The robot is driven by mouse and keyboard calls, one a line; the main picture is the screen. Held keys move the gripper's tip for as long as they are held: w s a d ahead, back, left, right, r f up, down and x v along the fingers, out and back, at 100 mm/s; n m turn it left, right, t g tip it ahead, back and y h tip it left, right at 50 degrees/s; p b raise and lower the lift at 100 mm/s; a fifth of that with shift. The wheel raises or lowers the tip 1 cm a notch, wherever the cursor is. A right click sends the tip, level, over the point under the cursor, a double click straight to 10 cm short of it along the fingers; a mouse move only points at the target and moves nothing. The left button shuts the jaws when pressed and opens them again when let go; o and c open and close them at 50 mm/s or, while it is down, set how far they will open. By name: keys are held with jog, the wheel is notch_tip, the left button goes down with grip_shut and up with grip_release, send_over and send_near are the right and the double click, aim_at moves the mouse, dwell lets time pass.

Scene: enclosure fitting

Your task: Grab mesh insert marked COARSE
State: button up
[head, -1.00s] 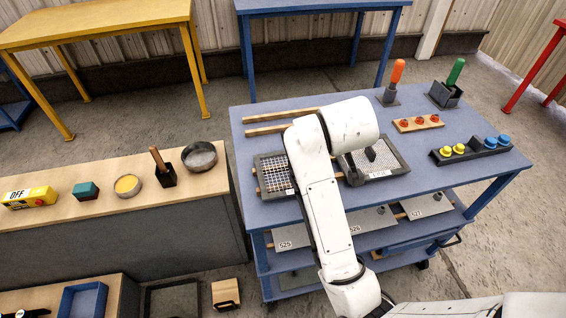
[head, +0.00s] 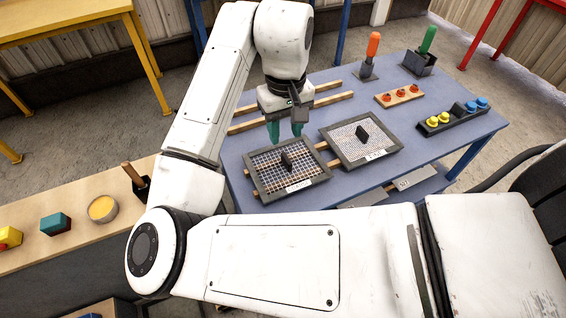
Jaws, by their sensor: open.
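Two dark-framed mesh inserts rest on wooden rails on the blue table. The left mesh insert (head: 268,176) has the wider grid, with a small dark upright handle (head: 287,162) in its middle. The right mesh insert (head: 345,138) has a finer grid and a similar handle (head: 362,133). Each has a white label on its near edge, too small to read. My gripper (head: 285,132) points down with its teal fingers apart and nothing between them. It shows above the far edge of the left insert, short of its handle in the picture. Its exact height is unclear.
Bare wooden rails (head: 325,99) lie behind the inserts. An orange-handled tool (head: 373,45), a green-handled tool (head: 428,40), a strip with red knobs (head: 399,95) and a dark block with yellow and blue knobs (head: 460,115) stand at the right. My arm covers the table's near left.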

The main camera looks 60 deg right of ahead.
aim_at(287, 158)
jog(key=f, duration=0.9)
jog(key=shift+s+d, duration=0.1)
jog(key=shift+d, duration=0.1)
jog(key=shift+c, duration=0.4)
grip_shut()
